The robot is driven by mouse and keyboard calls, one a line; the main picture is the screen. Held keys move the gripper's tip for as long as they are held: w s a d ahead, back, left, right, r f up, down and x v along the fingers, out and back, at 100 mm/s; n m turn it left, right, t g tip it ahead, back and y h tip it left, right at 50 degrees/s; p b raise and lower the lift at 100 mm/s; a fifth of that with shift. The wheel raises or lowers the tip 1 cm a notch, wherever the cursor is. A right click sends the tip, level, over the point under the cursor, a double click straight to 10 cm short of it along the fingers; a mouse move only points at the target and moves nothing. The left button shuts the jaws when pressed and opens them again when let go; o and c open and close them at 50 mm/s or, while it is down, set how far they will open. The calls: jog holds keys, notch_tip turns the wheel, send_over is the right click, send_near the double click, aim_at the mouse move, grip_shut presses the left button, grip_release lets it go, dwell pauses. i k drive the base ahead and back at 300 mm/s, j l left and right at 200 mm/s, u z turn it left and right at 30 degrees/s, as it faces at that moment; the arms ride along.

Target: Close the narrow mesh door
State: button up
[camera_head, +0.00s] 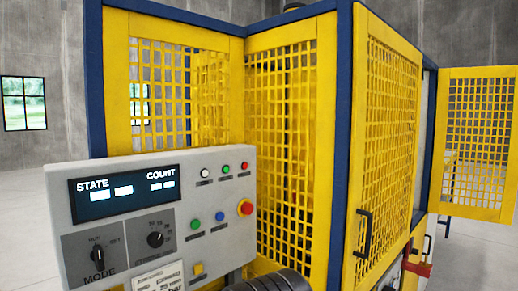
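A yellow-framed mesh door (480,208) stands swung outward at the far right, beyond the cage's right side. It looks like the narrow mesh door. A gap (424,150) shows in the cage beside it, next to a blue post. A wider yellow mesh panel (385,45) with a black handle (363,233) fills the nearer part of that side and looks shut.
A grey control panel (225,255) with a lit display, knobs and coloured buttons stands close at the front left. A dark ribbed object (278,285) is cut off at the bottom edge. Blue posts (341,150) frame the cage. Open grey floor (480,258) shows at the right.

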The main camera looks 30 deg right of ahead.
aim_at(504, 216)
jog(key=z, duration=3.6)
jog(key=i+l+u, duration=0.25)
jog(key=i, duration=0.5)
jog(key=i+j+u, duration=0.1)
jog(key=i+u, duration=0.2)
jog(key=i, duration=0.2)
jog(key=i+u, duration=0.35)
jog(key=i, duration=0.15)
jog(key=i+u, duration=0.25)
jog(key=i, duration=2.1)
jog(key=i+z, duration=0.4)
jog(key=i, duration=0.75)
